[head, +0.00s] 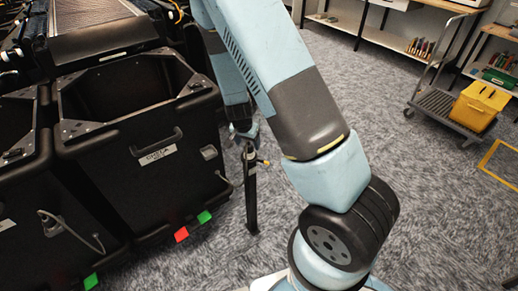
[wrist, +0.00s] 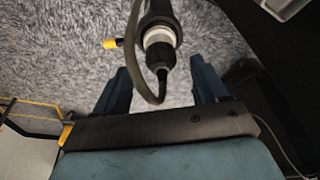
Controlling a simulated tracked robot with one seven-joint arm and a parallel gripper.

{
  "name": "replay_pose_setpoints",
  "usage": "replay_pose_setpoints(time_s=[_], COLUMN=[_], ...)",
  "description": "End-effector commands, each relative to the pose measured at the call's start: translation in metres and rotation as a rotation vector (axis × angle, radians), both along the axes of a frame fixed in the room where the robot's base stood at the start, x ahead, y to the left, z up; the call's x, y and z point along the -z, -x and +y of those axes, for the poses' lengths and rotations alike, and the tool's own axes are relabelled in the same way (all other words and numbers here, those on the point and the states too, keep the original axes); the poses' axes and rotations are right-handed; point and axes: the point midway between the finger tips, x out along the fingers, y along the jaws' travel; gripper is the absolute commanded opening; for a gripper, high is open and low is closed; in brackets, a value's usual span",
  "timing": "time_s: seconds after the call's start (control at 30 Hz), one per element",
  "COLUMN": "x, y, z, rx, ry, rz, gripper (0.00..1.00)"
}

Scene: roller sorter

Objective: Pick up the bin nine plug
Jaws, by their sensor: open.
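A black plug (wrist: 159,40) with a pale grey ring shows in the wrist view, with a dark cable curving down and around from its end. I take it for the bin nine plug, but no number is readable on it. My gripper (wrist: 160,68) is open, one blue finger on each side of the plug's cable end; whether either finger touches cannot be told. In the head view my gripper (head: 245,134) is small and partly hidden at the top of a thin black stand (head: 251,192), right of the black bin (head: 103,165). The plug is not clear there.
A small yellow-tipped part (wrist: 110,43) sticks out left of the plug. Another black bin (head: 18,175) stands at far left with a looped cable. A cart (head: 447,112) with a yellow box (head: 479,105) is at right. Carpet between is clear.

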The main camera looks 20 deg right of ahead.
Motion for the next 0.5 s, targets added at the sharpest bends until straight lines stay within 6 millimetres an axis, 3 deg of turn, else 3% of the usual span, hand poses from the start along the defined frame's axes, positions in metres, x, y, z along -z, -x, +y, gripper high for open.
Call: replay_pose_setpoints(time_s=[0.5], x=[0.046], y=[-0.015], z=[-0.010], rx=[0.005], ry=[0.001], rz=[0.002], gripper=[0.73])
